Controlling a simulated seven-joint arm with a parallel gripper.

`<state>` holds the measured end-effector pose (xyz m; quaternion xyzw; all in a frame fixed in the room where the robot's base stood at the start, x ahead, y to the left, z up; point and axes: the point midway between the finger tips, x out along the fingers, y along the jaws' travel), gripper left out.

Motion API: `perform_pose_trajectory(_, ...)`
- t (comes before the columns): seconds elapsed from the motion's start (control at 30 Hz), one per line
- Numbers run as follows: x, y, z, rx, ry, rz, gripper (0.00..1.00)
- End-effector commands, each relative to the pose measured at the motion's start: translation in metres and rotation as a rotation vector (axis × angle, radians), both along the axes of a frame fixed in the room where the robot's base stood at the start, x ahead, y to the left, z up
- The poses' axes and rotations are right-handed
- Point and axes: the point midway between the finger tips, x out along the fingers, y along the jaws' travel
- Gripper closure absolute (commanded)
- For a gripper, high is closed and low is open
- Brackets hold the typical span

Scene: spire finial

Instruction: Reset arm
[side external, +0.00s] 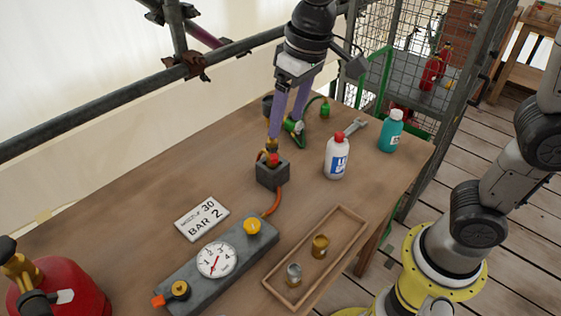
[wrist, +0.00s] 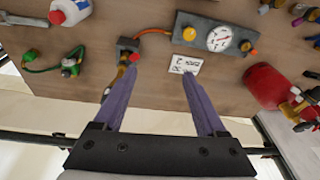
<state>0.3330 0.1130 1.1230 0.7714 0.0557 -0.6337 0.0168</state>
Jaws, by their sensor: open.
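My gripper (side external: 286,134) has two long purple fingers, spread apart with nothing between them. It is above the wooden table (side external: 130,205), and it also shows in the wrist view (wrist: 160,73). In the side view its fingertips appear just above and behind a small grey block (side external: 272,174) with a brass and red fitting on top. In the wrist view that block (wrist: 127,45) lies just past the left fingertip, outside the gap. I cannot tell the exact height of the fingertips over the table.
A gauge panel (side external: 205,278), white sign (side external: 202,218) and wooden tray (side external: 341,220) with two small metal parts are toward the front. A white bottle (side external: 337,160), teal bottle (side external: 390,135) and wrench (side external: 355,127) stand or lie right. A red cylinder (side external: 70,290) is front left. Scaffold pipes (side external: 110,98) run behind.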

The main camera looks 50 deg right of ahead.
Motion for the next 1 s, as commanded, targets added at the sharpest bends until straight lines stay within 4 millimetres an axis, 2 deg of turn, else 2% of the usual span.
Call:
perform_pose_trajectory(0.03, -0.015, -0.020, 0.012, 0.011, -0.040, -0.036, 0.27)
perform_pose_trajectory(0.1, -0.035, -0.043, 0.022, 0.019, -0.087, -0.073, 0.27)
perform_pose_trajectory(0.23, -0.078, -0.077, 0.027, 0.024, -0.173, -0.132, 0.27)
perform_pose_trajectory(0.37, -0.121, -0.101, 0.018, 0.017, -0.249, -0.174, 0.27)
perform_pose_trajectory(0.5, -0.156, -0.113, -0.005, -0.003, -0.300, -0.181, 0.27)
perform_pose_trajectory(0.6, -0.168, -0.114, -0.021, -0.014, -0.302, -0.158, 0.27)
perform_pose_trajectory(0.7, -0.172, -0.114, -0.033, -0.023, -0.286, -0.132, 0.27)
perform_pose_trajectory(1.0, -0.169, -0.113, -0.031, -0.029, -0.296, -0.113, 0.27)
